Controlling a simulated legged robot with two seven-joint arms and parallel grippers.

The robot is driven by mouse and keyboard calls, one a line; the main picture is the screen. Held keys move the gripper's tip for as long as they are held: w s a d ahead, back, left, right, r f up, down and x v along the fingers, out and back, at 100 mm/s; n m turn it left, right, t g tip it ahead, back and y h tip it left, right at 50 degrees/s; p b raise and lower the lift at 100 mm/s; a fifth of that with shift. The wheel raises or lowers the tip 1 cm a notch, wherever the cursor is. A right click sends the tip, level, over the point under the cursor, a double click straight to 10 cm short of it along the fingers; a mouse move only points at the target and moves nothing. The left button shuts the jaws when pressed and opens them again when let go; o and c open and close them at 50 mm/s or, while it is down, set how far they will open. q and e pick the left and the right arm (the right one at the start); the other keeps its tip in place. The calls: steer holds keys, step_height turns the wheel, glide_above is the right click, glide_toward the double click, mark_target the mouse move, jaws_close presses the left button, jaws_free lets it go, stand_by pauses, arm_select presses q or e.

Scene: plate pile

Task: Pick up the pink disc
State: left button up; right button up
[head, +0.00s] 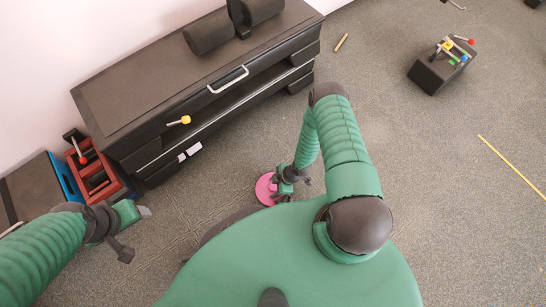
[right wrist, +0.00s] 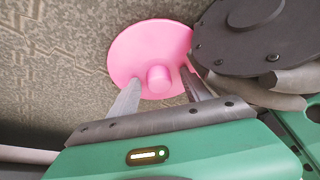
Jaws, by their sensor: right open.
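The pink disc (head: 265,188) lies on the grey floor in front of my body in the head view. In the right wrist view the disc (right wrist: 140,42) shows as a flat round plate with a short round knob in its middle. My right gripper (right wrist: 160,92) is open, with one finger on each side of the knob and over the disc; I cannot tell whether the fingers touch it. In the head view the right gripper (head: 290,185) partly covers the disc. My left gripper (head: 135,230) is at the lower left, far from the disc; its jaw state is unclear.
A dark cabinet (head: 130,90) with a silver-handled drawer stands along the wall. A red crate (head: 98,180) and a blue-edged box (head: 62,178) stand at its left end. A black box (head: 430,75) with tools is at the upper right. The floor around the disc is mostly clear.

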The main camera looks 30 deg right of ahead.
jaws_close()
stand_by(0.3)
steer(key=shift+r, duration=0.1)
